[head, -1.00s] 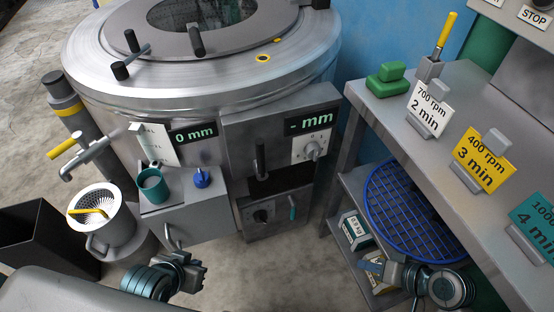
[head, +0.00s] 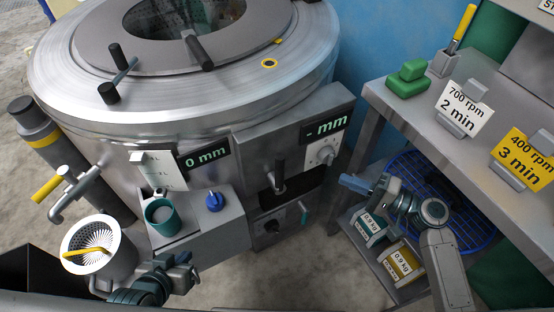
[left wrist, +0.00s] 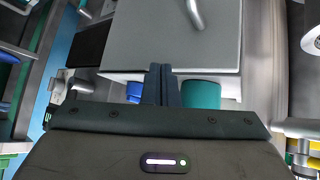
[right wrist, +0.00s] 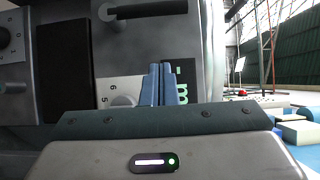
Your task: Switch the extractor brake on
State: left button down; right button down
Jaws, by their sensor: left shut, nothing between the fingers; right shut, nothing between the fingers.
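No control in view is labelled as the extractor brake, so I cannot tell which one it is. The steel drum machine (head: 110,95) has a front panel with a "- mm" display (head: 326,127), a dial (head: 326,155) and an upright black lever (head: 279,175). Below are a black knob (head: 272,226) and a small teal lever (head: 304,212). My right gripper (head: 352,183) is shut and empty, right of the panel and apart from it; the right wrist view shows its fingers (right wrist: 162,85) in front of the dial and display. My left gripper (head: 190,268) is shut and empty, below the grey cabinet.
A white strainer (head: 90,243) and tap (head: 75,190) stand left. The steel bench (head: 400,110) and shelf, with a blue mesh basket (head: 470,235) and tins (head: 401,262), stand right.

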aim_at(276, 169)
pick_arm(q)
jog(key=shift+r, duration=0.1)
pick_arm(e)
jog(key=shift+d, duration=0.1)
pick_arm(q)
jog(key=shift+s+a+r+g+p, duration=0.1)
jog(key=shift+a+r+g+p, duration=0.25)
jog(key=shift+r+p, duration=0.25)
pick_arm(e)
jog(key=s+a+x, duration=0.1)
jog(key=s+x, duration=0.1)
jog(key=x, duration=1.1)
jog(key=shift+s, duration=0.25)
pick_arm(q)
jog(key=shift+s+f+y, duration=0.15)
jog(key=shift+f+y, duration=0.1)
jog(key=shift+y, duration=0.05)
pick_arm(e)
jog(key=shift+a, duration=0.1)
